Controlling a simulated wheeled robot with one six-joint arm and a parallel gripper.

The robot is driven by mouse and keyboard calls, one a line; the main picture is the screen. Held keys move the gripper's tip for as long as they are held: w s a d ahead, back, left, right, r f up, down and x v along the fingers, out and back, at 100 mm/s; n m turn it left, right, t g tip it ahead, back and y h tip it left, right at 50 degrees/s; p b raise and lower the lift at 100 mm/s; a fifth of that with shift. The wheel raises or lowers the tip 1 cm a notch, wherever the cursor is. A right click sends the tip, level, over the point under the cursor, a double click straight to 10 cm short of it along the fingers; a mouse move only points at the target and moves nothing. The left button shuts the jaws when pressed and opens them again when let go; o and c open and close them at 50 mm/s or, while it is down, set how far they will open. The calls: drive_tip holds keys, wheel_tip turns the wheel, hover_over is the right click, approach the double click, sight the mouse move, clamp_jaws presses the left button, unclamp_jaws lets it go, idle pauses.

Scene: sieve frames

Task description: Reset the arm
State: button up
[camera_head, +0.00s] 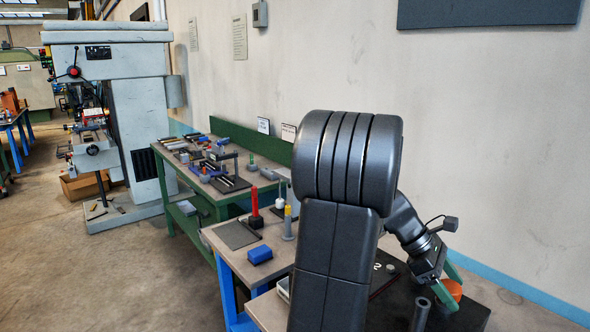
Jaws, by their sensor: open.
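My gripper (452,285) is at the lower right, beyond the raised black links of my arm (345,160). Its green fingers are apart and point down to the right. An orange round thing (453,289) shows beside and partly behind the fingers; I cannot tell whether they touch it. My arm is bent, with its large elbow high in the middle of the view. It hides part of the near bench and the wall behind.
A near bench (222,262) holds a blue block (259,255), a dark plate (237,234) and a red upright piece (254,204). A green workbench (178,205) with tools stands behind. A milling machine (140,110) is at left. The floor (110,275) at left is clear.

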drive_tip(key=n+t+b, duration=0.2)
drive_tip(key=n+b, duration=0.1)
drive_tip(key=n+t+h+b, duration=0.1)
drive_tip(key=n+t+b, duration=0.1)
drive_tip(key=b, duration=0.1)
drive_tip(key=shift+f+n, duration=0.2)
drive_tip(key=shift+n, duration=0.2)
drive_tip(key=shift+a+r+t, duration=0.3)
drive_tip(key=shift+a+r, duration=0.3)
drive_tip(key=shift+r, duration=0.3)
drive_tip(key=shift+a+r, duration=0.45)
drive_tip(key=shift+a, duration=0.05)
drive_tip(key=shift+a, duration=0.1)
